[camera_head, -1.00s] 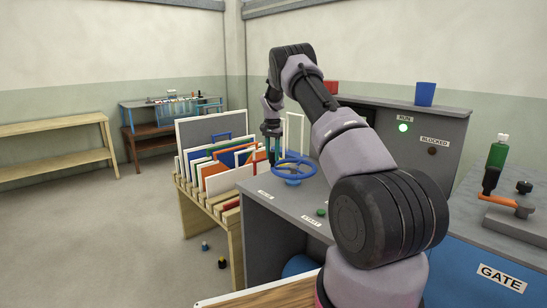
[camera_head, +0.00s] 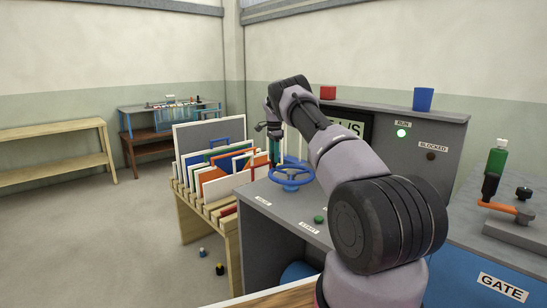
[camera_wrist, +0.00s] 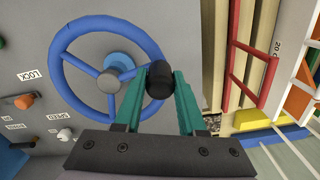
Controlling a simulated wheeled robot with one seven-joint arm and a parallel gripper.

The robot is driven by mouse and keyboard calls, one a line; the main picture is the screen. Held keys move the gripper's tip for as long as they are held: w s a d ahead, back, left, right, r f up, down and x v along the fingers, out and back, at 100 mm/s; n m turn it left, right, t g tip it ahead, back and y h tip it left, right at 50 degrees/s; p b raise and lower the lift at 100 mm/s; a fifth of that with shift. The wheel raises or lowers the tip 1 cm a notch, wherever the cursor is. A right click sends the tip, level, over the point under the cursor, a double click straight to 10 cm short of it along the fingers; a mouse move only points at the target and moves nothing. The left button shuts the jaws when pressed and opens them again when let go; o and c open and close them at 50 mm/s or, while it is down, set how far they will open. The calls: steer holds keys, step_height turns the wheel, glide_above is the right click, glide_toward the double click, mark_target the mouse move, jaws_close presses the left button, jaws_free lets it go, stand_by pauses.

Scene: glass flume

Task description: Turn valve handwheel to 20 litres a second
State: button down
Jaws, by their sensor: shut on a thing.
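The valve handwheel (camera_head: 291,176) is a blue spoked ring on the grey console top, and it fills the upper left of the wrist view (camera_wrist: 72,68). A black knob (camera_wrist: 160,80) stands at the wheel's right rim in the wrist view. My gripper (camera_wrist: 160,84) has its two teal fingers closed on this knob, one on each side. In the head view my gripper is small and partly hidden at the wheel's far side. A dark display (camera_head: 352,124) shows part of the marking "L/S"; my arm hides its number.
A wooden rack (camera_head: 205,203) of coloured boards stands close left of the console. A green button (camera_head: 319,219) and labelled controls sit nearer on the console top. A red block (camera_head: 328,92) and blue cup (camera_head: 423,99) stand on the back ledge. Floor at left is open.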

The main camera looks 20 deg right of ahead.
steer(key=shift+w+d, duration=0.15)
stand_by(0.3)
steer(key=c, duration=0.5)
jaws_free()
step_height(320, 180, up, 11)
steer(key=shift+f, duration=0.1)
